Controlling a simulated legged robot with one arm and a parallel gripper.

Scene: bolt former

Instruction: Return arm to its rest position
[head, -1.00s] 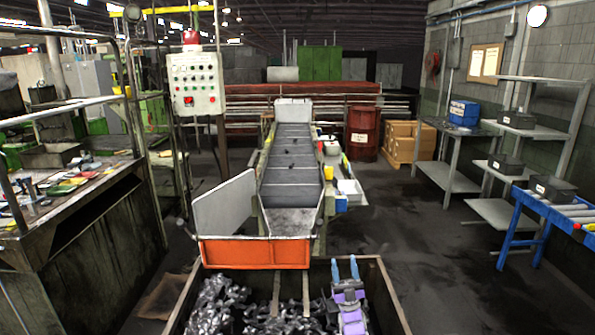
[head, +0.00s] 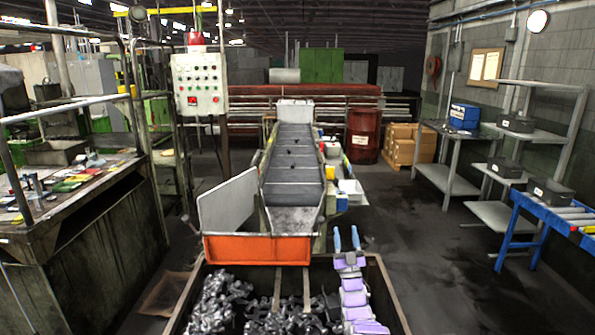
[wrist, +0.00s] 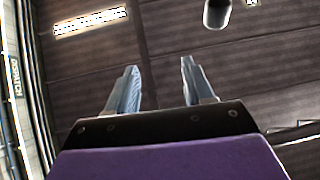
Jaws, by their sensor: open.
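My gripper (head: 346,238) is open, with two blue-grey fingers pointing up and nothing between them. In the head view it stands at the lower middle right, in front of the bin's far right part. My purple arm links show below it. The wrist view shows the same two fingers (wrist: 157,90) apart and empty against the dark ceiling. My arm hides part of the bin's contents.
A dark bin (head: 392,292) of metal parts lies in front of me. Beyond it stand an orange-fronted chute (head: 257,250) and a conveyor (head: 294,165). A workbench (head: 95,205) is at the left. The right-hand floor (head: 450,265) is clear up to the blue roller stand (head: 516,222).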

